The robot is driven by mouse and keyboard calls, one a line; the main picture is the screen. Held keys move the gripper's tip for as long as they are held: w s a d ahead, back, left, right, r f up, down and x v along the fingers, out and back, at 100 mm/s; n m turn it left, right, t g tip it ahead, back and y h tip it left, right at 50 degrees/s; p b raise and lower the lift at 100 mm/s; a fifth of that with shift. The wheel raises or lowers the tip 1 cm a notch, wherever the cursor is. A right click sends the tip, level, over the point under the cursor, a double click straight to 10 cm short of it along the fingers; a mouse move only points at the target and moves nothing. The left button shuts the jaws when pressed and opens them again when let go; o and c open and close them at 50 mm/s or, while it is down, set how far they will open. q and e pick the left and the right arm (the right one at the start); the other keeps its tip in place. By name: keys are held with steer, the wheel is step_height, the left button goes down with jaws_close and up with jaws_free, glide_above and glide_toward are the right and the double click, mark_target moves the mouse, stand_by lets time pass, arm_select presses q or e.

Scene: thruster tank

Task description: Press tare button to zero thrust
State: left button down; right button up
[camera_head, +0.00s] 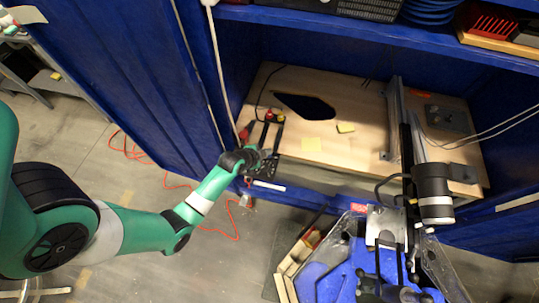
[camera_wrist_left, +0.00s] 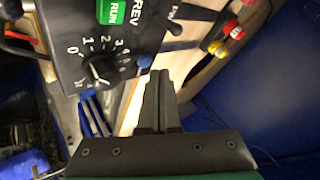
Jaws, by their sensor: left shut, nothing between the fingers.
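A dark control box (camera_wrist_left: 95,45) fills the upper left of the left wrist view. It carries a numbered dial (camera_wrist_left: 100,68), a green RUN switch (camera_wrist_left: 110,12) and a small blue button (camera_wrist_left: 145,62). No tare label is legible. My left gripper (camera_wrist_left: 160,76) is shut and empty, its fingertips close to the box edge, near the blue button; I cannot tell whether they touch. In the head view, the left gripper (camera_head: 264,155) is at the front edge of the wooden bench, partly merging with dark equipment.
Red and yellow connectors (camera_wrist_left: 225,40) sit beside the box. The wooden bench (camera_head: 355,148) stands inside a blue frame. A metal rail (camera_head: 397,120) and a black-and-white cylinder (camera_head: 433,190) stand to the right. A tank with blue inside (camera_head: 328,272) lies below. A red cable (camera_head: 125,148) crosses the floor.

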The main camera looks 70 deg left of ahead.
arm_select(q)
steer(key=shift+f, duration=0.35)
steer(key=shift+f+b, duration=0.35)
steer(key=shift+b, duration=0.05)
stand_by(0.3)
stand_by(0.4)
steer(key=shift+r+p, duration=0.8)
step_height(320, 180, up, 5)
steer(key=p, duration=0.5)
steer(key=shift+d, duration=0.1)
stand_by(0.5)
